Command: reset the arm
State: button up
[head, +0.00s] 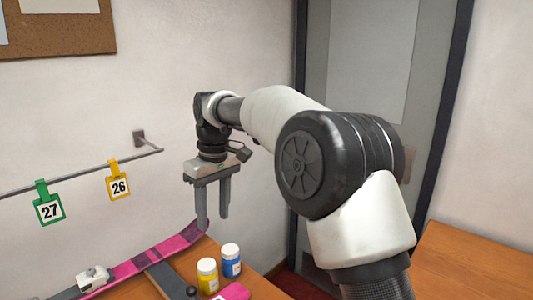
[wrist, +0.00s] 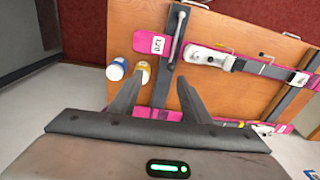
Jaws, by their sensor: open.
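My gripper (head: 212,220) hangs fingers down above the far end of the wooden bench (head: 134,291). Its two fingers are apart with nothing between them. It is near the tip of a pink ski (head: 158,252) and appears clear of it. My arm is stretched out across the right half of the head view.
A yellow jar (head: 207,275) and a blue jar (head: 231,260) stand near the bench's right edge. A wall rail (head: 80,177) carries a green tag 27 (head: 48,206) and a yellow tag 26 (head: 118,182). Another wooden surface (head: 470,268) lies at right.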

jog(key=s+d+r+m+t+p, duration=0.1)
jog(key=s+d+r+m+t, duration=0.15)
jog(key=s+d+r, duration=0.5)
jog(key=s+d+r+m+t+p, duration=0.1)
jog(key=s+d+r+m, duration=0.3)
jog(key=d, duration=0.7)
jog(key=s+d+f+m+t+p, duration=0.1)
jog(key=s+d+f+m, duration=0.1)
jog(key=s+d, duration=0.2)
jog(key=s+d+f+m+t+p, duration=0.1)
jog(key=s+d+f, duration=0.2)
jog(key=s, duration=0.7)
jog(key=shift+s+d+m+h, duration=0.35)
jog(key=shift+d+h, duration=0.05)
jog(key=shift+d, duration=0.85)
